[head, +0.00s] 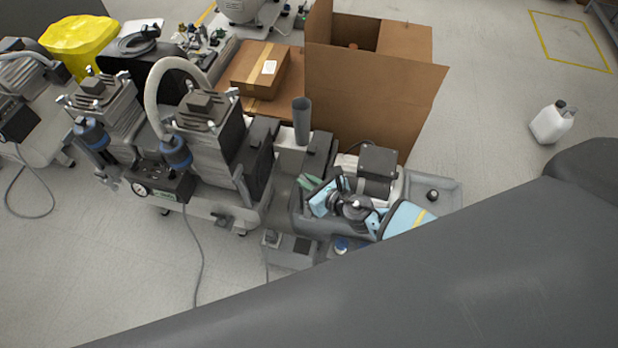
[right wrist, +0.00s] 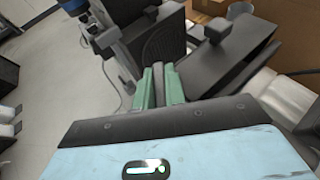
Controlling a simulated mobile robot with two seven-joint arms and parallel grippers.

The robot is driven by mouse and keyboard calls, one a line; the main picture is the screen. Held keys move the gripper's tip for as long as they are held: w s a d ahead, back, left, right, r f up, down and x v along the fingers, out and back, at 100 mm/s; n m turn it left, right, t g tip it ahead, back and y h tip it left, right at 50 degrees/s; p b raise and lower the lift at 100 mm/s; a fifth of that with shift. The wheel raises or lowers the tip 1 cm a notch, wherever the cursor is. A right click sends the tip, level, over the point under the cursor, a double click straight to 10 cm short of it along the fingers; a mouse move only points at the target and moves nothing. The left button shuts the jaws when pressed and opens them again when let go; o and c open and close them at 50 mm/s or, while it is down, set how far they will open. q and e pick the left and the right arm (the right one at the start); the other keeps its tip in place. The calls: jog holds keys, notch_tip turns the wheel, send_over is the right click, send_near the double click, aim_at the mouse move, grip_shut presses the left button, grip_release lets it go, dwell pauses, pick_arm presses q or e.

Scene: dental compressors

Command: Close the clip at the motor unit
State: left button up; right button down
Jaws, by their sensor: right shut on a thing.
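The compressor's motor unit (head: 205,125) stands left of centre in the head view, with a black housing on its right side. In the right wrist view, a black ribbed face (right wrist: 168,48) of the unit fills the upper middle. My right gripper (head: 304,182) has its green fingers just right of the black housing, pointing left. In the right wrist view the fingers (right wrist: 160,85) are close together on a narrow grey part between them. This part may be the clip, but its shape is mostly hidden by the fingers. My left gripper is out of view.
An open cardboard box (head: 375,85) and a closed small box (head: 262,75) stand behind. Another compressor unit (head: 105,105) is at the left. A white canister (head: 552,122) stands on clear floor at the right. Cables hang to the floor in front.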

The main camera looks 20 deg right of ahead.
jog(key=m+t+h+p, duration=0.1)
jog(key=m+h, duration=0.2)
jog(key=shift+a+r, duration=0.1)
jog(key=shift+a, duration=0.05)
jog(key=shift+m+h, duration=0.8)
jog(key=shift+h, duration=0.3)
jog(key=m+h, duration=0.2)
jog(key=h, duration=0.1)
jog(key=shift+f+m, duration=0.2)
jog(key=shift+m, duration=0.1)
jog(key=m+g+h+b, duration=0.1)
jog(key=m+h, duration=0.2)
jog(key=shift+m+g+h+b, duration=0.3)
jog(key=shift+m+g+h, duration=0.1)
jog(key=shift+g+h, duration=0.15)
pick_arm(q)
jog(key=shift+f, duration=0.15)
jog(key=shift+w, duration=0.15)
pick_arm(e)
jog(key=shift+r+m+h, duration=0.1)
jog(key=shift+m+h, duration=0.15)
jog(key=shift+m, duration=0.05)
